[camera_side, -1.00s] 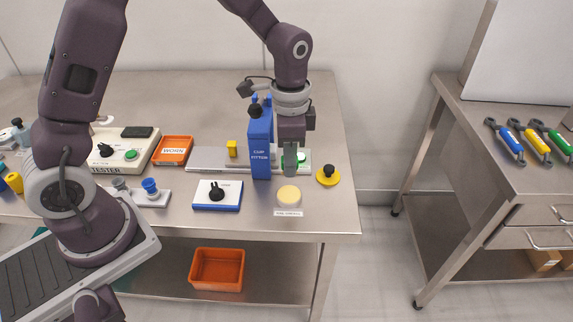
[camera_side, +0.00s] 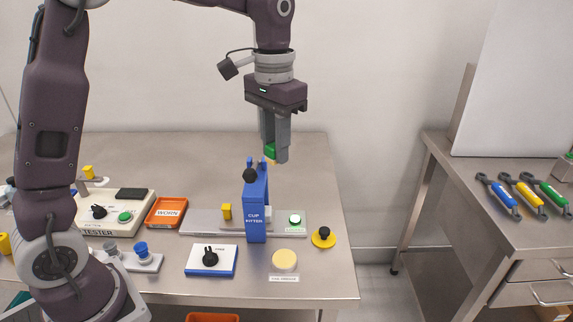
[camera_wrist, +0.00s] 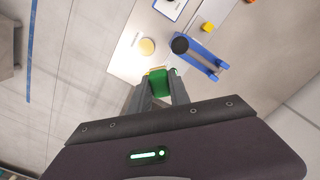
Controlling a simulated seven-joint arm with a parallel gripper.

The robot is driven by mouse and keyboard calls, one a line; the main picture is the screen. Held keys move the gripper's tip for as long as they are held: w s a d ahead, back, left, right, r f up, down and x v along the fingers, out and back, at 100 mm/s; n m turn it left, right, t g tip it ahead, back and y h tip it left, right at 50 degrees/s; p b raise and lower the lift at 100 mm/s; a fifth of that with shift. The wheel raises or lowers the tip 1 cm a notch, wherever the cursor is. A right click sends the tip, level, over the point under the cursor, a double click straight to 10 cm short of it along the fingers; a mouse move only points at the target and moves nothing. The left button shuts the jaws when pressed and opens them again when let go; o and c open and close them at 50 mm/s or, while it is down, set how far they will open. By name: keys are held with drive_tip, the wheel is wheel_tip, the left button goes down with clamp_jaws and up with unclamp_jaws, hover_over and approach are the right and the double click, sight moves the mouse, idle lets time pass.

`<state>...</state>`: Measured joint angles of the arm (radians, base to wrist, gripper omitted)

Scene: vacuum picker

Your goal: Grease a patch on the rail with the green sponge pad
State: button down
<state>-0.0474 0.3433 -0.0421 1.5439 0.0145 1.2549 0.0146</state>
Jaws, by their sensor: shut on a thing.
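My gripper (camera_side: 276,156) is shut on the green sponge pad (camera_side: 270,151) and holds it in the air above the table, up behind the blue cup fitter. The wrist view shows the pad (camera_wrist: 160,84) between both fingers, with a little yellow at its tip. The flat metal rail (camera_side: 200,222) lies on the table below, partly hidden by the cup fitter (camera_side: 256,218). A round pale-yellow grease pad (camera_side: 285,260) sits on the front of the table with a label before it. I cannot tell whether the sponge carries grease.
A yellow knob with a black top (camera_side: 323,237) stands to the right. A blue-edged switch box (camera_side: 211,260), an orange WORN tray (camera_side: 167,212) and the tester (camera_side: 115,212) stand to the left.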

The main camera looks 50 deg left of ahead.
drive_tip(key=s+a+m, duration=0.1)
drive_tip(key=s+a, duration=0.5)
drive_tip(key=a, duration=0.5)
drive_tip(key=s+a, duration=0.5)
drive_tip(key=a, duration=0.6)
drive_tip(key=shift+s+f, duration=0.2)
drive_tip(key=shift+f, duration=5.5)
drive_tip(key=shift+s+f, duration=0.2)
drive_tip(key=shift+f, duration=5.45)
drive_tip(key=shift+w+d+r, duration=0.3)
drive_tip(key=shift+w+d, duration=0.4)
drive_tip(key=shift+w, duration=0.05)
drive_tip(key=shift+w+d, duration=1.3)
drive_tip(key=shift+s+a, duration=2.05)
drive_tip(key=shift+a, duration=0.1)
drive_tip(key=shift+w+a, duration=0.25)
drive_tip(key=shift+w, duration=0.1)
drive_tip(key=shift+w+d, duration=2.25)
drive_tip(key=shift+s+a, duration=2.2)
drive_tip(key=shift+s, duration=0.05)
drive_tip(key=shift+a+r, duration=0.1)
drive_tip(key=shift+r, duration=0.2)
drive_tip(key=shift+f, duration=0.15)
wheel_tip(320, 180, up, 6)
